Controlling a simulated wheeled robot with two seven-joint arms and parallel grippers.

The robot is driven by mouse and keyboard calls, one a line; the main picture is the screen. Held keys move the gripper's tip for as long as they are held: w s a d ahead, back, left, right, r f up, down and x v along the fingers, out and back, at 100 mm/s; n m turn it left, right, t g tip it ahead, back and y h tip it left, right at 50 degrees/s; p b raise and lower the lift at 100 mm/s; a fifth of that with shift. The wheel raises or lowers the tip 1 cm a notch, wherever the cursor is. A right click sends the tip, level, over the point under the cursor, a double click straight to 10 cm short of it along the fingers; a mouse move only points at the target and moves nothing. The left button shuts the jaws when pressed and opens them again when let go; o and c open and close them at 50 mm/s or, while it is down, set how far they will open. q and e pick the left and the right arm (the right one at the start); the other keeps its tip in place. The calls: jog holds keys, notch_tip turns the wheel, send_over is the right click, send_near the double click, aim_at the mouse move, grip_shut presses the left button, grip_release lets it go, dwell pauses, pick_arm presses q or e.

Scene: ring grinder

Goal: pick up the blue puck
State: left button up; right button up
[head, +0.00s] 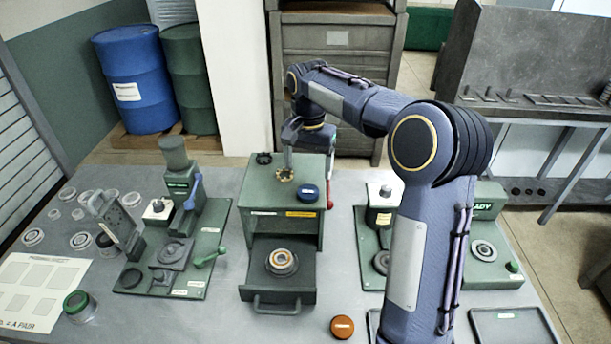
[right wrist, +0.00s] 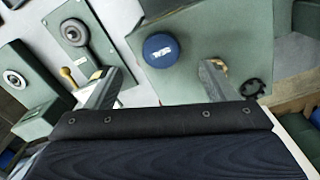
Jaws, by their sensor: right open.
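The blue puck (head: 308,192) sits on top of the green drawer cabinet (head: 262,190), near its right edge. In the right wrist view the blue puck (right wrist: 160,50) shows white lettering and lies beyond the fingertips, between their lines. My right gripper (head: 308,160) is above the cabinet top, just behind and over the puck. Its two fingers (right wrist: 162,72) are spread apart with nothing between them. How high they are above the puck is hard to tell. My left gripper is not in view.
A brass ring (head: 285,174) and a dark knob (head: 264,158) are on the cabinet top near the puck. The drawer (head: 251,279) is open, with a ringed part inside. An orange puck (head: 342,327) lies on the table in front. Green fixtures stand on both sides.

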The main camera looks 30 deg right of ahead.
aim_at(308, 191)
jog(key=f, duration=0.7)
jog(key=shift+w+d, duration=0.25)
jog(key=shift+w, duration=0.1)
jog(key=shift+s+f, duration=0.1)
jog(key=shift+f, duration=0.3)
jog(key=c, duration=1.1)
jog(key=shift+r, duration=0.15)
